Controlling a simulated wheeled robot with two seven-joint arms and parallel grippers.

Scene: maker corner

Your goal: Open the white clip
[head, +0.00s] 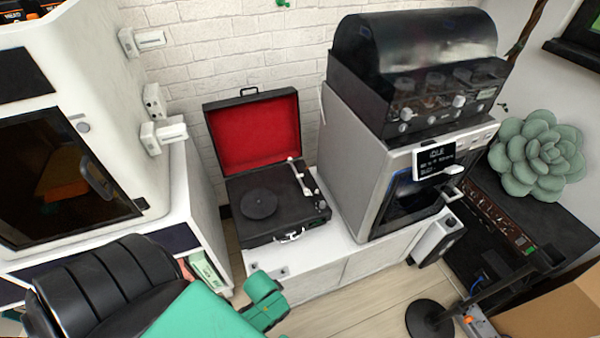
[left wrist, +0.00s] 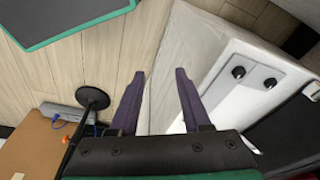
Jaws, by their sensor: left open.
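I cannot tell for certain which part is the white clip. Small white fittings (head: 163,135) sit on the wall side at the left in the head view, and a pale latch (head: 290,236) is on the front of the black record player (head: 262,225). The record player's lid, lined in red (head: 253,135), stands up. My left gripper (left wrist: 160,85) is open and empty in the left wrist view, its dark fingers apart over the floor and the edge of a white cabinet. Its fingers do not show in the head view. My right gripper is in neither view.
The white low cabinet (head: 340,262) carries the record player and a grey-white machine (head: 350,150). A white enclosure (head: 105,120) stands at the left. A black round stand base (head: 427,318) and a cardboard box (head: 560,310) are at the lower right. Some floor is bare.

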